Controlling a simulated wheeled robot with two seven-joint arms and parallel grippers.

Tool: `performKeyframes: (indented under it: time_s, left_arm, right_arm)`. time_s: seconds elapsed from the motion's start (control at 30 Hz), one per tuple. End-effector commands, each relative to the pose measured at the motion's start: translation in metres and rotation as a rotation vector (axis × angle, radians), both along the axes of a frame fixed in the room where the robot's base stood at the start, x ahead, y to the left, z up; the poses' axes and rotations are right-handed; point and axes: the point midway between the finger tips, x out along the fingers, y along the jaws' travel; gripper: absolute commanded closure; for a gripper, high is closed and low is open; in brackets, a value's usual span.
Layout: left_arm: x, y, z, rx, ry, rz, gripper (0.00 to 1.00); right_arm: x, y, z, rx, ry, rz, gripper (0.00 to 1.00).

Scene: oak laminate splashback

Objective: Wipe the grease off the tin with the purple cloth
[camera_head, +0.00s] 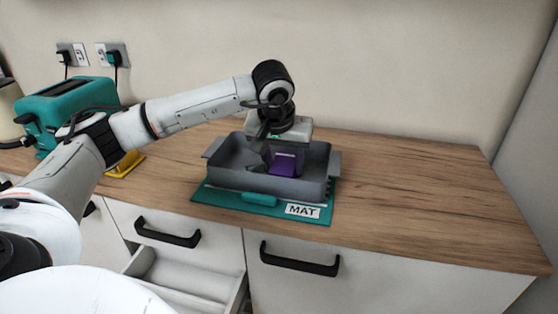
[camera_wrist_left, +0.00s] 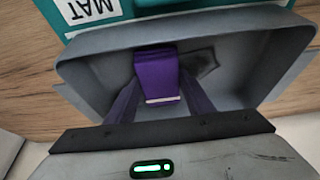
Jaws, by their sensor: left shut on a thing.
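The grey tin (camera_head: 240,178) sits on a teal mat (camera_head: 215,199) labelled MAT, on the wooden worktop. My left gripper (camera_head: 279,150) points down into the tin and is shut on the folded purple cloth (camera_head: 285,164). In the left wrist view the cloth (camera_wrist_left: 156,75) hangs between the fingers, over the tin's floor. A dark grease patch (camera_wrist_left: 202,64) shows on the tin beside the cloth, partly hidden by it. Whether the cloth touches the floor of the tin is hard to tell. My right gripper is out of view.
A teal toaster (camera_head: 75,105) stands at the back left, with a yellow object (camera_head: 126,163) near it. An open drawer (camera_head: 185,275) juts out below the worktop's front edge. The worktop right of the mat (camera_head: 420,200) is clear.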

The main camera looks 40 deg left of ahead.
Motion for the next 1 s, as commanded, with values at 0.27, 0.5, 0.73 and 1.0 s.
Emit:
performKeyframes:
  time_s: [0.27, 0.5, 0.73, 1.0]
  left_arm:
    - [0.004, -0.011, -0.003, -0.002, 0.003, -0.002, 0.7]
    - [0.009, -0.02, -0.001, -0.003, 0.004, -0.004, 0.7]
    - [0.014, -0.028, -0.001, -0.003, 0.005, -0.002, 0.7]
    - [0.019, -0.037, 0.0, -0.002, 0.004, -0.003, 0.7]
  right_arm:
    - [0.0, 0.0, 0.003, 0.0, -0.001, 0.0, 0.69]
    - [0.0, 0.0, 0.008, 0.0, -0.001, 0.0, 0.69]
    - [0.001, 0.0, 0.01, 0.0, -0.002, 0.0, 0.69]
    - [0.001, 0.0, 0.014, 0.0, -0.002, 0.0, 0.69]
